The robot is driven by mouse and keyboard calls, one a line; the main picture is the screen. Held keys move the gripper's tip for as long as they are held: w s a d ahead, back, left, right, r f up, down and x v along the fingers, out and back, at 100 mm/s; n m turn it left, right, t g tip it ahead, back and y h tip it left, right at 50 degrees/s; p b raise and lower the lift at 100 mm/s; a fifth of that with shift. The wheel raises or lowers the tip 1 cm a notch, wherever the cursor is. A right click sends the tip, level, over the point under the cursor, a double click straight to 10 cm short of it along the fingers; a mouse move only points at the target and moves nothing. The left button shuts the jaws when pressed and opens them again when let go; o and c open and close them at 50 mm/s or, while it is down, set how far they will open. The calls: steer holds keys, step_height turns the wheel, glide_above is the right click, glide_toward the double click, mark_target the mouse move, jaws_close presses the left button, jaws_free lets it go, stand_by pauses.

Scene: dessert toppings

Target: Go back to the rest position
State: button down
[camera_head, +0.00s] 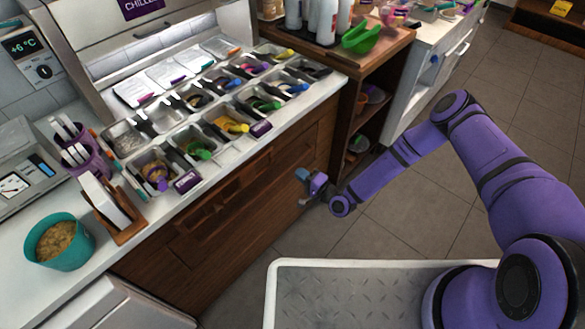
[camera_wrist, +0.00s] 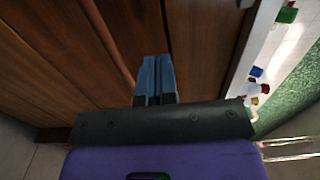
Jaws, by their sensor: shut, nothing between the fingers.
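My gripper (camera_head: 302,175) is in front of the wooden cabinet front (camera_head: 235,200), below the counter's front edge. In the wrist view its two blue fingers (camera_wrist: 155,78) are together with nothing between them. The wooden panels (camera_wrist: 60,50) of the cabinet lie behind the fingers in that view. My purple arm reaches across from the right side of the head view, bent at the elbow.
The counter holds topping bins (camera_head: 230,122) with coloured scoops, a teal bowl (camera_head: 62,242) and a purple cup (camera_head: 85,158). A wooden shelf unit (camera_head: 372,100) stands right of the counter. Tiled floor (camera_head: 400,215) is open around my arm.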

steer(key=shift+v, duration=2)
